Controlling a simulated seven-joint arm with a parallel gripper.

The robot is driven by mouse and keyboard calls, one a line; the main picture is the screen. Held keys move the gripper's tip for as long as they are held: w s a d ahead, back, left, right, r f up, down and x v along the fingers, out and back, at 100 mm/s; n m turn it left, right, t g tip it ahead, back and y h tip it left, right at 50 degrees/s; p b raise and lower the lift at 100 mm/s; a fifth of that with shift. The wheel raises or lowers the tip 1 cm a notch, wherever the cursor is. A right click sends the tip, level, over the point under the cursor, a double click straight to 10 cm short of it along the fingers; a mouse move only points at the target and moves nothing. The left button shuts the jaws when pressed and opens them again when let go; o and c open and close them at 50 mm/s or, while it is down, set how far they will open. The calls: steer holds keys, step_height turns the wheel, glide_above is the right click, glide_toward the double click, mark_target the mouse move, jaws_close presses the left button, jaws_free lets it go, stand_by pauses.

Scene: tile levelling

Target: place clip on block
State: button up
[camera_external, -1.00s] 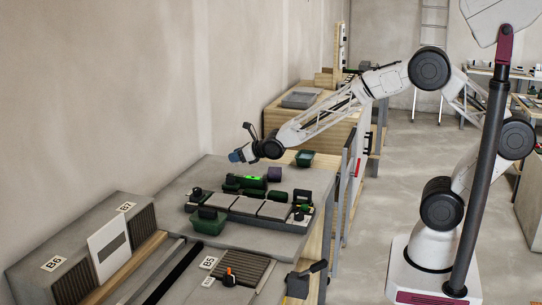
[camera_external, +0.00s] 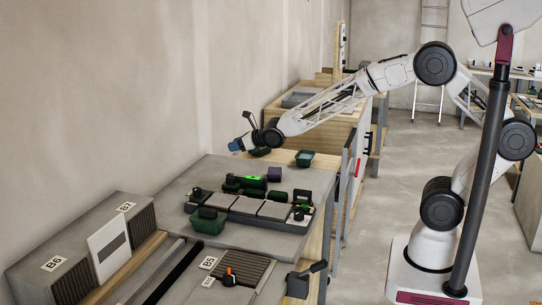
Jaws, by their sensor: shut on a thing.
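My gripper (camera_external: 237,146) is at the far end of my arm, high above the back left of the grey worktop. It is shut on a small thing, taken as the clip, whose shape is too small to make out. On the worktop below, a dark base carries a row of grey tiles (camera_external: 275,210) with dark and green fittings at its ends. My gripper is well apart from it. I cannot tell which piece is the block.
A green level-like tool (camera_external: 252,178) and a purple cylinder (camera_external: 274,174) lie behind the tiles. Labelled grey units (camera_external: 55,263) stand at front left. The wall is close on the left.

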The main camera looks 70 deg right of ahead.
steer(key=shift+d+r, duration=0.1)
steer(key=shift+d, duration=0.05)
steer(key=s+d+r+n+y, duration=0.1)
steer(key=s+d+n+y, duration=0.1)
steer(key=s, duration=0.4)
steer(key=s+d+r+n+y, duration=0.1)
steer(key=s+d+n+y, duration=0.15)
steer(key=s, duration=0.35)
steer(key=s+a+f+n+g+y, duration=0.1)
steer(key=s+n+g+y, duration=0.1)
steer(key=s, duration=0.7)
steer(key=s+a+f+n+g+y, duration=0.2)
steer(key=s+n+y, duration=0.1)
steer(key=s, duration=0.6)
steer(key=shift+a+f, duration=0.2)
steer(key=shift+f, duration=0.05)
steer(key=shift+y, duration=0.25)
glide_above(273, 171)
steer(key=shift+d+f, duration=0.25)
steer(key=shift+f, duration=0.5)
steer(key=shift+f, duration=1.75)
